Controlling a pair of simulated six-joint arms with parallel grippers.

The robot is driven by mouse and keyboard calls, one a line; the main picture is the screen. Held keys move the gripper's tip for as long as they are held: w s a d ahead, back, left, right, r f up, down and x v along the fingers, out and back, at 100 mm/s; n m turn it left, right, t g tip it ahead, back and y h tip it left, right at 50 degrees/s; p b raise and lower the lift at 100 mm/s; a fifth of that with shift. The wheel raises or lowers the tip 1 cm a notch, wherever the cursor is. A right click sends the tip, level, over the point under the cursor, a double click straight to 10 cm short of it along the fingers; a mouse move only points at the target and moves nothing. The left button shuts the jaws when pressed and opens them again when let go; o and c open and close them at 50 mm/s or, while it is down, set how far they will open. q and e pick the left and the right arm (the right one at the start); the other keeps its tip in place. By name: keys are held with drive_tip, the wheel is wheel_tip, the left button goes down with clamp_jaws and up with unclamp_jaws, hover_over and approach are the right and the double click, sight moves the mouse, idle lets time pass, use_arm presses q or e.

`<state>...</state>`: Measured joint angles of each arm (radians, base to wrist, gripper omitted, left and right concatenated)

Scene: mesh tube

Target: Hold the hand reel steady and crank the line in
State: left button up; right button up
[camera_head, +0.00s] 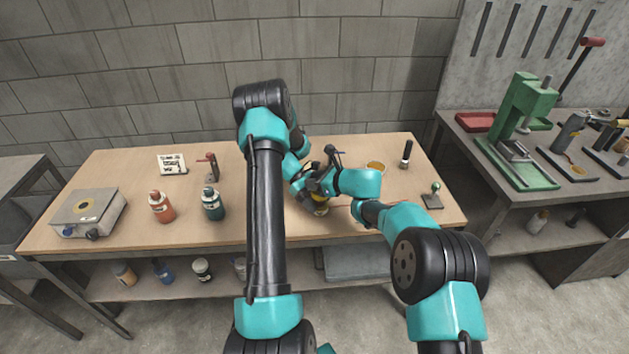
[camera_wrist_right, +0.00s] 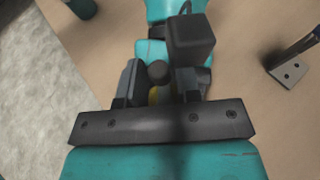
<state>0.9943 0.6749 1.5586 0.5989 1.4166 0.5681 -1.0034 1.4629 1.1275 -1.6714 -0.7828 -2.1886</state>
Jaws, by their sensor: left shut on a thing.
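The hand reel (camera_head: 320,198) shows only as a small yellow and dark patch among my grippers near the middle of the table. A dark round knob (camera_wrist_right: 158,72), with a bit of yellow (camera_wrist_right: 155,95) nearer, shows in the right wrist view. My left gripper (camera_head: 318,207) is shut on the reel; its fingertips are mostly hidden. My right gripper (camera_head: 316,186) is close above it, coming in from the right. In the right wrist view its fingers (camera_wrist_right: 159,82) stand apart either side of the knob; contact is unclear. The line cannot be made out.
A dark post (camera_head: 335,153) stands close behind the grippers. A round yellow-brown dish (camera_head: 375,168) is to the right. Green (camera_head: 212,203) and orange (camera_head: 161,206) bottles stand left. The front table edge is near the grippers.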

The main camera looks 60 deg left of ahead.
drive_tip(key=shift+c, duration=0.5)
clamp_jaws()
drive_tip(key=shift+a+r+m, duration=0.1)
drive_tip(key=shift+m, duration=0.2)
drive_tip(key=shift+w+m+t+y, duration=0.2)
drive_tip(key=shift+m+t+y, duration=0.4)
drive_tip(key=shift+m+t, duration=0.7)
drive_tip(key=shift+w+r+m+t, duration=0.1)
drive_tip(key=shift+w+m+t, duration=0.1)
drive_tip(key=shift+m+t, duration=0.6)
drive_tip(key=shift+w+m+t, duration=0.2)
drive_tip(key=shift+m+t, duration=0.3)
drive_tip(key=shift+t, duration=0.9)
drive_tip(key=shift+o, duration=0.5)
unclamp_jaws()
